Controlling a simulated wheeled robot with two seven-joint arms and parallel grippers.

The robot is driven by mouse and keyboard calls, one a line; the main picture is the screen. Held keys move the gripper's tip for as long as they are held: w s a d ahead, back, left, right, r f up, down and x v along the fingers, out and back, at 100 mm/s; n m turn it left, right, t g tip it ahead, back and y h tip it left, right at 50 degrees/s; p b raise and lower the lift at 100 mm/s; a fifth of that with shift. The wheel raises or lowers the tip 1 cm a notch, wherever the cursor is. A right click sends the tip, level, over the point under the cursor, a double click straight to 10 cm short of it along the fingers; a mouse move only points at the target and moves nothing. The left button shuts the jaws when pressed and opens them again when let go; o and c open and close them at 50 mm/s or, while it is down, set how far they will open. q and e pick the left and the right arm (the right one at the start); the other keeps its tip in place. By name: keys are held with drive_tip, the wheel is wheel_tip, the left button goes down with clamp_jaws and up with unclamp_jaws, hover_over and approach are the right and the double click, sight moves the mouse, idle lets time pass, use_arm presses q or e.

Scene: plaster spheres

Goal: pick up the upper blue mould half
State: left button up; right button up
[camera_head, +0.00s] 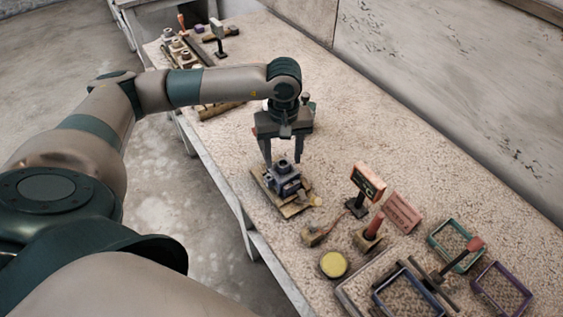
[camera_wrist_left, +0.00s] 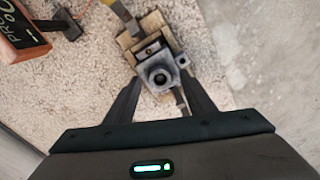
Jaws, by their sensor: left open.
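The upper blue mould half (camera_head: 284,171) is a small grey-blue block with a round collar on top. It sits in a stack on a wooden board (camera_head: 291,211), and what lies under it is mostly hidden. In the left wrist view the mould half (camera_wrist_left: 160,74) shows its round opening from above. My left gripper (camera_head: 283,160) is open and points down over the stack. In the wrist view the fingers of the left gripper (camera_wrist_left: 162,82) stand on either side of the mould half, with gaps visible. My right gripper is in neither view.
A sign on a stand (camera_head: 368,181), a pink block (camera_head: 402,213), a yellow round lid (camera_head: 333,264) and several coloured frames (camera_head: 500,290) stand to the right. More tools lie at the table's far end. The table's left edge is close to the board.

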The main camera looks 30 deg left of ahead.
use_arm(q)
drive_tip(key=shift+f, duration=0.75)
clamp_jaws()
drive_tip(key=shift+r, duration=0.1)
drive_tip(key=shift+r, duration=0.4)
wheel_tip(320, 180, up, 9)
drive_tip(key=b, duration=0.3)
drive_tip(key=shift+b, duration=0.4)
